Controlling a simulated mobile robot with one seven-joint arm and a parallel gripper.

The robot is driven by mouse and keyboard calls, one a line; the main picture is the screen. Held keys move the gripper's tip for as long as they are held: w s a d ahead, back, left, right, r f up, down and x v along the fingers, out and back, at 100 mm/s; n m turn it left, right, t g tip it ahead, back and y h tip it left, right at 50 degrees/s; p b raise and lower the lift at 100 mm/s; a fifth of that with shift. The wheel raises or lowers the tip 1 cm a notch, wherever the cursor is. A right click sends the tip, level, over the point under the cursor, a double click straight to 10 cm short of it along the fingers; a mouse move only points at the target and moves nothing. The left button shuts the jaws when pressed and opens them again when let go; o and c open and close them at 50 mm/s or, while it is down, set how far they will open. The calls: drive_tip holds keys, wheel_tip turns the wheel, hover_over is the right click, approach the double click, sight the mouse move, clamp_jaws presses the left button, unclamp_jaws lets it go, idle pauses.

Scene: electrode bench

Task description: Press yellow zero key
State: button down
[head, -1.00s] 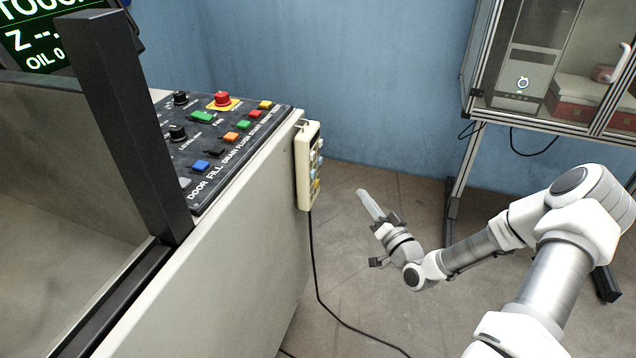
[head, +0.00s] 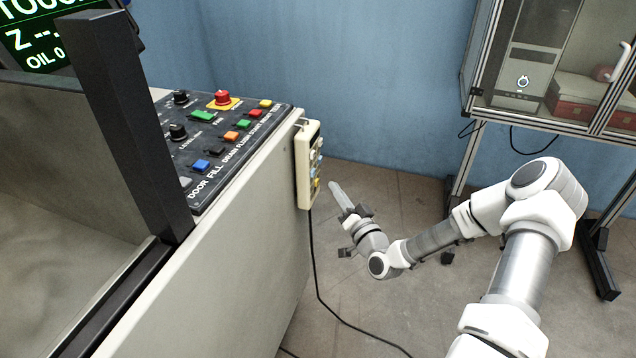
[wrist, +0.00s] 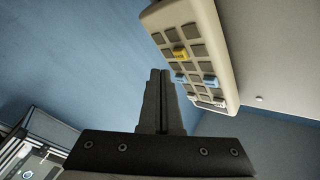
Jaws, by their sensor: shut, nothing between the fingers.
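A beige handheld keypad (head: 303,170) hangs on the side of the machine, its keys facing right toward my arm. In the wrist view the keypad (wrist: 221,60) fills the upper right, with grey keys, light blue keys and one yellow key (wrist: 180,55). Any marking on the yellow key is too small to read. My gripper (head: 335,187) is shut and empty, just right of the keypad's lower part. In the wrist view the closed fingertips (wrist: 160,72) point up, below and left of the yellow key, and appear apart from it.
The control panel (head: 225,150) with coloured buttons and knobs is above left of the keypad. A black cable (head: 313,260) hangs from the keypad to the floor. A framed cabinet (head: 545,60) stands at the back right. Open floor lies around my arm.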

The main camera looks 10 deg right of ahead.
drive_tip(key=shift+w+a, duration=0.35)
drive_tip(key=shift+a, duration=0.2)
idle(1.7)
drive_tip(key=shift+w+a, duration=0.2)
drive_tip(key=shift+a, duration=0.2)
drive_tip(key=shift+w+a+b, duration=0.2)
drive_tip(key=shift+a+b, duration=0.15)
idle(0.6)
idle(0.3)
drive_tip(key=shift+s+d, duration=0.45)
drive_tip(key=shift+d, duration=0.25)
drive_tip(key=d, duration=0.1)
drive_tip(key=s+d, duration=0.1)
drive_tip(key=d, duration=0.1)
drive_tip(key=s+d, duration=0.1)
drive_tip(key=shift+s+d+b, duration=0.2)
drive_tip(key=shift+s+b, duration=0.05)
drive_tip(key=shift+b, duration=0.1)
